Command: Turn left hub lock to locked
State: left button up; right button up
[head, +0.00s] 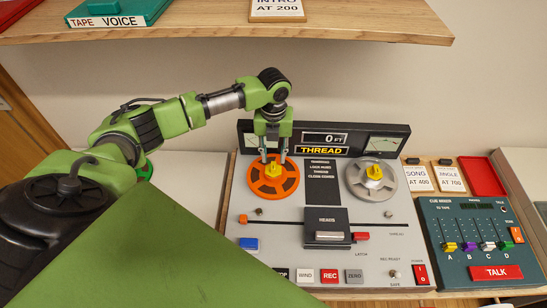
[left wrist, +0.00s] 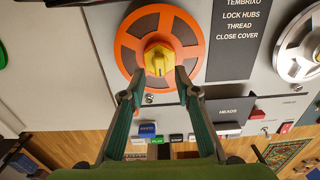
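The left hub lock is a yellow knob (head: 273,170) at the centre of the orange reel (head: 288,184) on the tape machine. In the left wrist view the yellow knob (left wrist: 158,60) sits just beyond the fingertips, and the orange reel (left wrist: 130,50) surrounds it. My left gripper (head: 273,158) points down at the knob. Its two fingers (left wrist: 159,74) are apart, one toward each side, with gaps showing; I see no clear contact. A second yellow knob (head: 374,173) is on the grey reel (head: 390,186) to the right. My right gripper is not in view.
The display panel reading THREAD (head: 324,150) stands behind the reels. The heads block (head: 325,229) is in front of them. A wooden shelf (head: 215,22) overhangs the back. A blue cue mixer (head: 475,240) stands at right, beside a red tray (head: 482,176).

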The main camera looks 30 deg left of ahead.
aim_at(273, 165)
pick_arm(q)
notch_tip(273, 165, up, 8)
jog(key=shift+f, duration=0.1)
dwell(0.7)
